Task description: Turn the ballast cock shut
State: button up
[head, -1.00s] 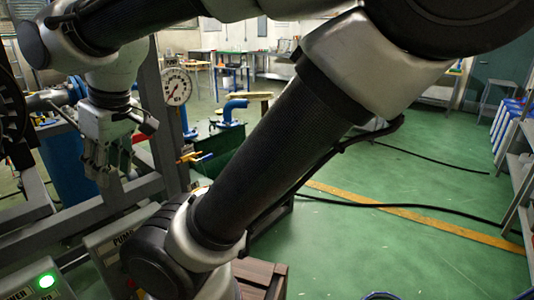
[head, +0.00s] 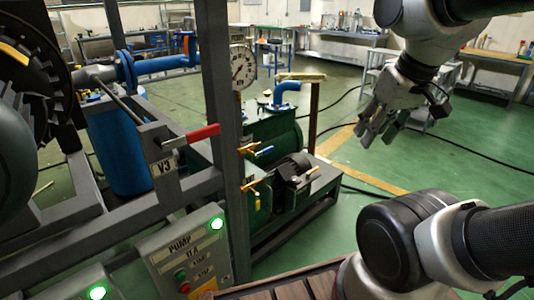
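No cock in view carries a readable "ballast" label. Small brass cocks sit by the green pump tank: an upper one with a blue handle (head: 263,152), and a lower brass one (head: 252,185) beside the dark pump motor (head: 293,176). I cannot tell which is the ballast cock. A red lever (head: 203,133) on the frame, at the plate marked V3, points right and slightly up. My gripper (head: 376,126) hangs in the air at upper right, fingers pointing down and apart. It is empty and clear of the cocks.
A grey steel frame post (head: 217,110) stands just left of the cocks. A round gauge (head: 242,66) is above them. A pump control box (head: 186,262) with a green light is in front, near a slatted wooden crate (head: 290,285). Green floor lies open behind my gripper.

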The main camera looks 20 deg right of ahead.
aim_at(268, 150)
jog(key=j+u, duration=0.7)
